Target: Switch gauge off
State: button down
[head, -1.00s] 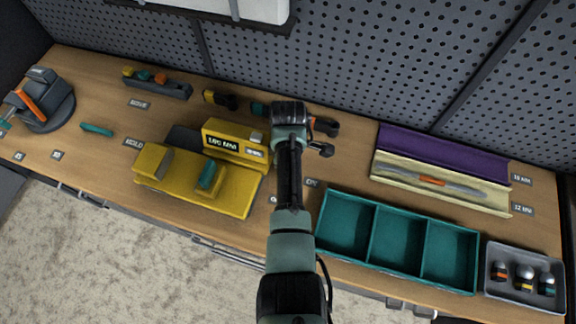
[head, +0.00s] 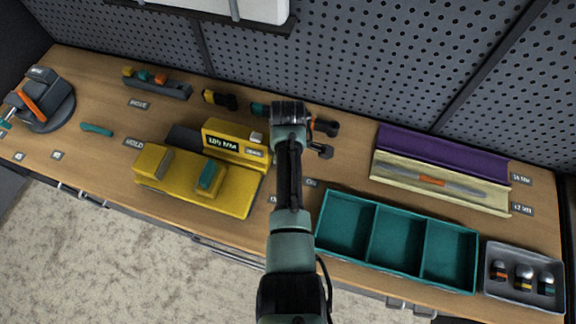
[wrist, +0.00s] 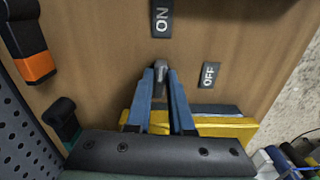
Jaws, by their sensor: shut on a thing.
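The yellow gauge (head: 222,192) stands left of my arm in the head view, with a lit display (head: 222,142) on its raised back block. Part of its yellow body (wrist: 215,128) also shows in the wrist view. A grey switch lever (wrist: 160,68) stands out from it, its tip pointing toward the ON label (wrist: 162,18). The OFF label (wrist: 210,75) lies to the right of the lever. My gripper (wrist: 161,77) has its blue fingers shut on the lever, one on each side. In the head view my arm hides the lever and fingers.
Dark-handled tools, one with an orange band (wrist: 38,66), lie close to the left in the wrist view. In the head view, a teal three-part tray (head: 397,240) and a grey tray of knobs (head: 524,276) stand to the right. A pegboard (head: 400,60) rises behind.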

jog(key=m+p, duration=0.1)
jog(key=m, duration=0.3)
jog(key=shift+s+a+m, duration=0.1)
jog(key=shift+m, duration=0.2)
jog(key=m, duration=0.4)
jog(key=shift+a+p, duration=0.1)
jog(key=shift+p, duration=0.25)
jog(key=m, duration=0.4)
jog(key=shift+a+m, duration=0.15)
jog(key=shift+m, duration=0.25)
jog(key=shift+a+m+p, duration=0.1)
jog(key=shift+m+p, duration=0.2)
jog(key=shift+m, duration=1.6)
jog(key=c, duration=0.8)
grip_release()
jog(key=shift+r, duration=0.1)
